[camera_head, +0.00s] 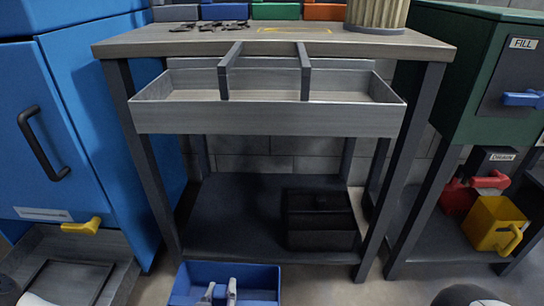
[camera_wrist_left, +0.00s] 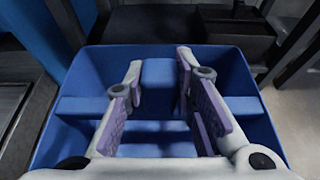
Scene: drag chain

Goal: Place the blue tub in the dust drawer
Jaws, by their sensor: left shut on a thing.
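The blue tub (camera_head: 270,279) is at the bottom of the head view, in front of the workbench. In the left wrist view the open-topped tub (camera_wrist_left: 75,82) fills the middle. My left gripper (camera_head: 219,291) reaches into it; its fingers (camera_wrist_left: 158,88) are closed around a raised blue part in the middle of the tub. Whether the tub touches the floor is not clear. No readable label names the dust drawer. A low grey tray (camera_head: 70,283) lies open under the blue cabinet; an open grey drawer (camera_head: 270,118) hangs under the bench top. My right gripper is not visible.
The blue cabinet (camera_head: 100,110) stands left with a yellow handle (camera_head: 82,226). The bench's lower shelf (camera_head: 235,215) holds a black divided box (camera_head: 320,218). At right are a green machine (camera_head: 465,90), a red can (camera_head: 458,198) and a yellow container (camera_head: 495,225).

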